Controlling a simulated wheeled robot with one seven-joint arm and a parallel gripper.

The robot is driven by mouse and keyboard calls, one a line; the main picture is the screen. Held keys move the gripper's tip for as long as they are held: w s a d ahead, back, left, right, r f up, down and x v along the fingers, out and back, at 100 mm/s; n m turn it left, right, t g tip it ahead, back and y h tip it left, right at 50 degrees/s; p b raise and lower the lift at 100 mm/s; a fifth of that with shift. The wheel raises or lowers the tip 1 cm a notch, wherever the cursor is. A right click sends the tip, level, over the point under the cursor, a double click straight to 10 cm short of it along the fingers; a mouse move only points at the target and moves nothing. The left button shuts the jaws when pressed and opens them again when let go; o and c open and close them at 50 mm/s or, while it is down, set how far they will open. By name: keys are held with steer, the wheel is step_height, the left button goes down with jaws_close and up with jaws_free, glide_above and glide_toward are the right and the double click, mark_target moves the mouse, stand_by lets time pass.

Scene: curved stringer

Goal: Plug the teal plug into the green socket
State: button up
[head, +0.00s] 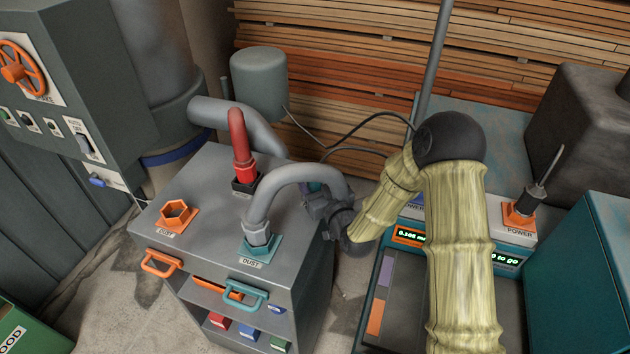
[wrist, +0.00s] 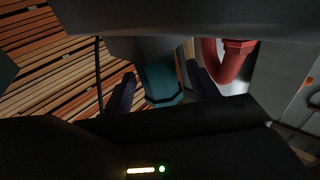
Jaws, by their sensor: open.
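A small bit of teal (head: 315,187) shows behind the gripper in the head view. I cannot make out a green socket; part of the bench front with the power sockets is hidden behind my arm.
The cabinet top holds an orange dust socket (head: 176,216), a red hose (head: 239,140) and the grey hose (head: 290,175) in a teal dust socket (head: 270,246). An orange power socket (head: 519,216) holds a black plug (head: 530,200). Dark cables (head: 345,140) run behind my gripper.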

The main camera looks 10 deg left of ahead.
steer(key=shift+w+a, duration=0.15)
stand_by(0.4)
steer(key=c, duration=1.1)
steer(key=shift+r, duration=0.15)
step_height(320, 180, up, 10)
steer(key=shift+f, duration=0.15)
